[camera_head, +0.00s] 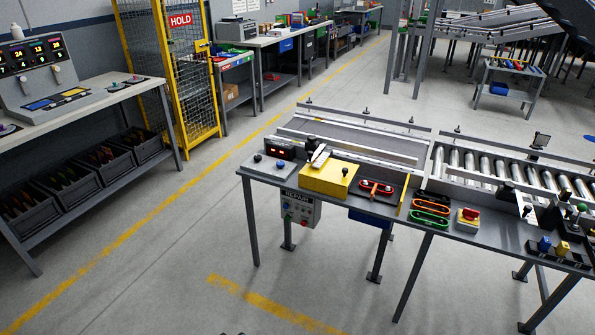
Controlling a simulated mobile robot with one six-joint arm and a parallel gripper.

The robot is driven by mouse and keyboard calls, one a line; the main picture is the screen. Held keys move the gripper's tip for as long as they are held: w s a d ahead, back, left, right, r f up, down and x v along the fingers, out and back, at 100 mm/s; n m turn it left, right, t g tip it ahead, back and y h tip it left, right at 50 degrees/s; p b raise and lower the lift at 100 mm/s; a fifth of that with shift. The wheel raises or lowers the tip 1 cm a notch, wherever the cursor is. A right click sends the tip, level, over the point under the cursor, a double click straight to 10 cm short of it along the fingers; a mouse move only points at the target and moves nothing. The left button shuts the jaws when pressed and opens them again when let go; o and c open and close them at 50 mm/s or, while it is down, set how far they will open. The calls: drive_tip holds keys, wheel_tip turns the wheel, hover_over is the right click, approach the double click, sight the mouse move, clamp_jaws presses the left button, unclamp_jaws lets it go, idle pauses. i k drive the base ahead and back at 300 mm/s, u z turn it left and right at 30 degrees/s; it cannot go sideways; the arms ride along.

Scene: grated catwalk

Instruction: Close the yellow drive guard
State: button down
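A yellow box-like housing (328,180) sits on the near edge of the conveyor table, with a pale handle-like piece on top. To its right, a red belt drive with round pulleys (377,187) lies uncovered on a dark plate. A thin yellow panel (405,195) stands on edge just right of that drive. It looks like the drive guard swung open, though its hinge is too small to make out. My gripper is not in view.
Green, orange and dark belt loops (431,209) lie right of the yellow panel, then a red knob on a yellow base (468,219). A roller conveyor (500,165) runs behind. A control box (300,207) hangs under the table. The floor in front (190,270) is clear.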

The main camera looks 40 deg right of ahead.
sight(333, 177)
drive_tip(key=z, duration=0.05)
drive_tip(key=i, duration=0.9)
drive_tip(key=u, duration=0.05)
